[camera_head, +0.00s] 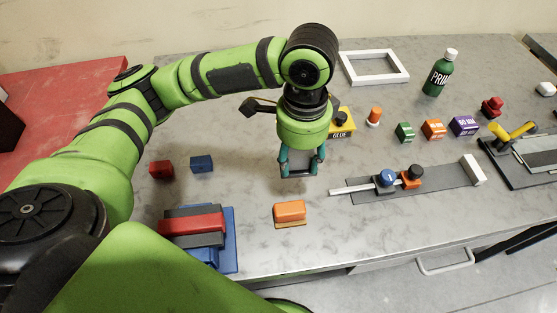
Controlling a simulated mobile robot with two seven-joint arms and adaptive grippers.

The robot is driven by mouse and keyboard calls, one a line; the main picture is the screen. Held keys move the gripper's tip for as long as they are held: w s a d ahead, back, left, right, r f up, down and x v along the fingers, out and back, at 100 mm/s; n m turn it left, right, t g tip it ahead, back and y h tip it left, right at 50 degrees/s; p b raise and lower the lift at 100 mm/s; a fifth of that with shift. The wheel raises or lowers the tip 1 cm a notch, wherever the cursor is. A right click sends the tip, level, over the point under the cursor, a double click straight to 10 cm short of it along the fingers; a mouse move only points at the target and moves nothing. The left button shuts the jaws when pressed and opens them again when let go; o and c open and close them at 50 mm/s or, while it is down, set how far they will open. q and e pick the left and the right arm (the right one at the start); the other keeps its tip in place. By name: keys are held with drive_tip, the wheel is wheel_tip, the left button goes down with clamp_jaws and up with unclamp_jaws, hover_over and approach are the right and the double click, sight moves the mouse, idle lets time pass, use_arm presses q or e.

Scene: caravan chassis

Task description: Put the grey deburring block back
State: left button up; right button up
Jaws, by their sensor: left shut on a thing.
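My left gripper (298,172) points down over the middle of the grey speckled worktop. Its teal fingers are shut on a small grey block (298,174), mostly hidden between them, which I take to be the grey deburring block. The height of the block above the worktop is hard to tell. An orange block (289,210) sits on the worktop just below the gripper in the picture. A red block (161,169) and a dark blue block (202,164) stand to the left. My right gripper is not in view.
A blue base (230,245) bearing red and dark pieces lies front left. Behind stand a yellow glue box (342,122), small coloured boxes, a green bottle (437,77) and a white frame (375,78).

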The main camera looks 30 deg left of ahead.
use_arm(q)
drive_tip(key=m, duration=0.1)
drive_tip(key=d+m, duration=0.1)
drive_tip(key=m, duration=0.1)
drive_tip(key=shift+s+d+f, duration=0.15)
drive_tip(key=shift+d+f, duration=0.1)
drive_tip(key=shift+s+m+b, duration=0.1)
drive_tip(key=shift+m+b, duration=0.25)
drive_tip(key=shift+m, duration=0.05)
drive_tip(key=w+a+f, duration=0.2)
drive_tip(key=a, duration=0.1)
drive_tip(key=w+a+f, duration=0.2)
drive_tip(key=a, duration=0.1)
drive_tip(key=w+a+f+p, duration=0.1)
drive_tip(key=w+a+f, duration=0.1)
drive_tip(key=a, duration=0.1)
drive_tip(key=shift+w+a+f, duration=0.15)
drive_tip(key=shift+w+f, duration=0.2)
wheel_tip(320, 180, down, 4)
drive_tip(key=shift+r+p, duration=0.1)
drive_tip(key=shift+p, duration=0.3)
drive_tip(key=shift+f, duration=0.2)
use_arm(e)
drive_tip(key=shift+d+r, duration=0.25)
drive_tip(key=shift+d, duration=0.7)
use_arm(q)
drive_tip(key=shift+f, duration=0.15)
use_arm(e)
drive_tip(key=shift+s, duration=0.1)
